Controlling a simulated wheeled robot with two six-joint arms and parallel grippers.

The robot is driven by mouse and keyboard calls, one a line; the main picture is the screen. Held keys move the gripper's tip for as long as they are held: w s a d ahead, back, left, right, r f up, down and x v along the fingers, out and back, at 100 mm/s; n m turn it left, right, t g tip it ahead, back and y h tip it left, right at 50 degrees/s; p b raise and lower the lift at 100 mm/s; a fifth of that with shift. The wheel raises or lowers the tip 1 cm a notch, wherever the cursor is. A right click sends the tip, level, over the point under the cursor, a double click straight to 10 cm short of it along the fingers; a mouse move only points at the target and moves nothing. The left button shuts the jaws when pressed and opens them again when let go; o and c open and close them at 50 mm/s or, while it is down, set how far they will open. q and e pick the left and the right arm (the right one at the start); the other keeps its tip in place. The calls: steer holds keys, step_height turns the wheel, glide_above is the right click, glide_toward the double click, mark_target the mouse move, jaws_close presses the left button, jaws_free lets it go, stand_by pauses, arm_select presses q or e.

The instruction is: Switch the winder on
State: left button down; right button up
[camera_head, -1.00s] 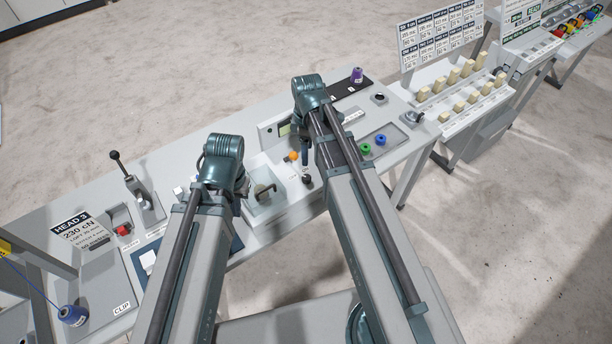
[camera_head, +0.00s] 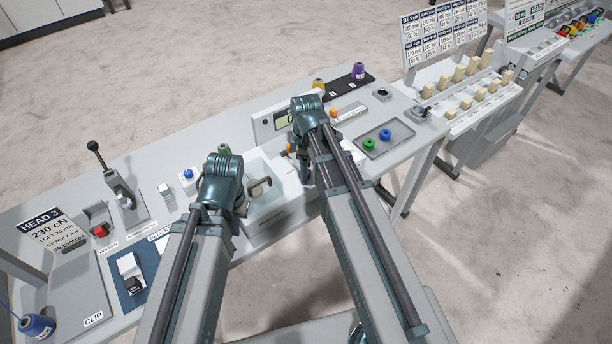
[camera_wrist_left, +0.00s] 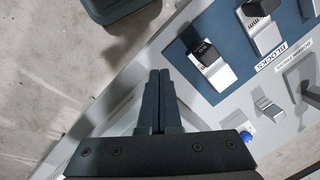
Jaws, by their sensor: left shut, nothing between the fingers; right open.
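No label in view legibly reads winder, so I cannot tell for certain which part is the winder's switch. A small white rocker-like switch (camera_head: 167,192) and a blue button (camera_head: 187,175) sit on the bench left of my left arm; the blue button also shows in the left wrist view (camera_wrist_left: 248,137). A grey box with a display (camera_head: 283,121) stands behind my right arm. My left gripper (camera_wrist_left: 160,76) is shut and empty over the bench's front edge, mostly hidden by its arm in the head view. My right gripper (camera_head: 304,172) points down at the bench, its fingers partly hidden.
The blue block mat (camera_wrist_left: 210,82) lies near my left gripper. A tray (camera_head: 398,149) holds green and blue spools. Yellow and purple spools (camera_head: 359,71) stand at the back.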

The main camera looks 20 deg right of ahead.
steer(key=shift+f, duration=0.15)
steer(key=shift+c, duration=0.3)
jaws_close()
